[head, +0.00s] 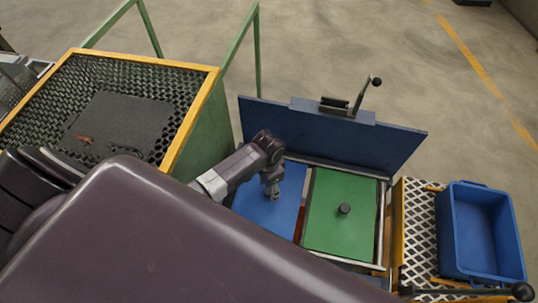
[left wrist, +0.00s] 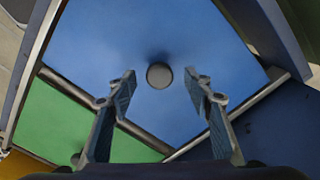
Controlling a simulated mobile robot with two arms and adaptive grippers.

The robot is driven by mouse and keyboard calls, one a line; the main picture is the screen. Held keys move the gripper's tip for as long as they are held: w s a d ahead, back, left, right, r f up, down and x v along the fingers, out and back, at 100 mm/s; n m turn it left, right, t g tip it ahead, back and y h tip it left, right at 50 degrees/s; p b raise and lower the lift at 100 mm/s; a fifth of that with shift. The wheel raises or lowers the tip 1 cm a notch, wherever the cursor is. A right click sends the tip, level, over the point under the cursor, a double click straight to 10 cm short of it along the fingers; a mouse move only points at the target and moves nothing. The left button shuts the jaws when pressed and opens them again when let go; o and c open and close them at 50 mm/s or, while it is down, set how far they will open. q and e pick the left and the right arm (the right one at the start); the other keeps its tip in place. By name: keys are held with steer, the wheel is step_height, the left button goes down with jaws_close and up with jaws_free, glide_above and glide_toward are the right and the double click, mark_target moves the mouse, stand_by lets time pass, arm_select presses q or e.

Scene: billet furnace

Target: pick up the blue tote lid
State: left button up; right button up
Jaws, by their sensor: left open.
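The blue tote lid (head: 274,200) lies flat in the left bay of a tray, left of a green lid (head: 343,213). It also fills the middle of the left wrist view (left wrist: 190,45), with a round dark knob (left wrist: 159,75) on its top. My left gripper (head: 272,192) is above the blue lid and hides its knob in the head view. In the left wrist view its two fingers (left wrist: 163,88) are spread apart, one on each side of the knob, with nothing between them that they touch. My right gripper is not in view.
A raised dark blue panel (head: 330,137) with a handle stands behind the lids. An orange-rimmed mesh bin (head: 213,80) is to the left. An empty blue tote (head: 482,228) sits on a yellow-edged grating (head: 419,215) at the right. Open floor lies beyond.

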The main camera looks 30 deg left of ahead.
mark_target(269, 191)
arm_select(q)
step_height(269, 191, down, 2)
steer(key=shift+f, duration=0.5)
steer(key=c, duration=1.2)
jaws_close()
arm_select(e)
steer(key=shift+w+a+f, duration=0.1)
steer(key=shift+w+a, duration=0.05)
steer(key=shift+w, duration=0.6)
